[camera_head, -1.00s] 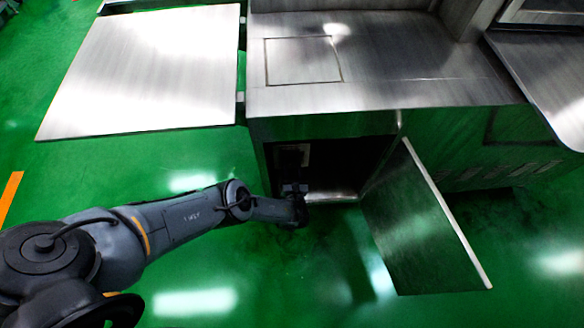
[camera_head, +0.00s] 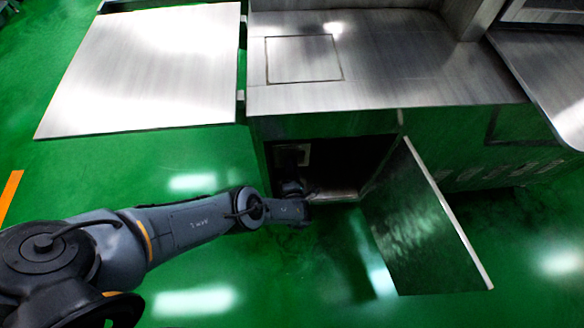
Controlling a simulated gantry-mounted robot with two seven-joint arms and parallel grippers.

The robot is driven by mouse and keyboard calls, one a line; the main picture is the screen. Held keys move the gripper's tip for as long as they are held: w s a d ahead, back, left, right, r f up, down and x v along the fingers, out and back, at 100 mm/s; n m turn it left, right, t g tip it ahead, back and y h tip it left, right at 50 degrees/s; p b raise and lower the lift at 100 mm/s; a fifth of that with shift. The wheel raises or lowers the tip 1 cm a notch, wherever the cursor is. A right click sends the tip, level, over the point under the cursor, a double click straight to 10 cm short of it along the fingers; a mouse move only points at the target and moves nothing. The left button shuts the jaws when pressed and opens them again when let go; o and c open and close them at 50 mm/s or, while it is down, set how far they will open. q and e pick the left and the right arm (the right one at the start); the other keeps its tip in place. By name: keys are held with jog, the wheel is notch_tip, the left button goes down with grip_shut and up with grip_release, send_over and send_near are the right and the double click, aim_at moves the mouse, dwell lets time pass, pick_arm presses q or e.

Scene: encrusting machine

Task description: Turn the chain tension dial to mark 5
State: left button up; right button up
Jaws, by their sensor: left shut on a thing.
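My left gripper (camera_head: 290,168) reaches into the open compartment (camera_head: 345,165) in the front of the steel machine, at its left side. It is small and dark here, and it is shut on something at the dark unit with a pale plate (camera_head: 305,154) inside. The chain tension dial itself is hidden at the gripper's tips, and its marks cannot be read. The dial appears to be what the gripper holds. My right gripper is not in view.
The compartment's door (camera_head: 425,220) hangs open to the right. A steel machine top (camera_head: 380,85) lies above the opening, and a flat steel panel (camera_head: 150,70) sticks out to the left. The green floor (camera_head: 270,285) in front is clear.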

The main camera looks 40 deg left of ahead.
pick_arm(q)
jog(key=m, duration=2.2)
jog(key=shift+r, duration=0.15)
jog(key=shift+m, duration=0.4)
jog(key=o, duration=1)
jog(key=shift+o, duration=0.2)
jog(key=shift+d, duration=0.1)
